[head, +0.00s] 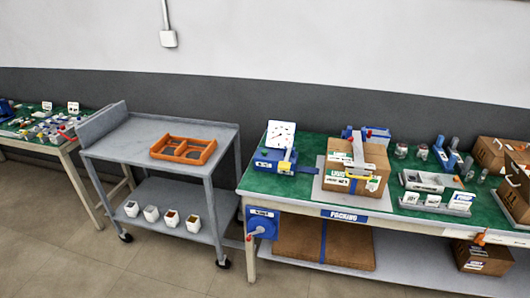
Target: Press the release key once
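No part that I can clearly tell as the release key shows in the head view. A blue device (270,159) with a white upright panel (281,135) and a yellow piece stands at the left end of the packing table (258,186). A blue box (262,222) with a white label and a red-and-white handle hangs at that table's front left corner. Lettering on both is too small to read surely. Neither of my grippers is in view.
A grey cart (112,143) stands left of the packing table, with an orange tray (184,149) on top and several white cups (172,218) below. Taped cartons (374,154) and small goods crowd the packing table. Another cluttered table (45,145) stands far left. Front floor is clear.

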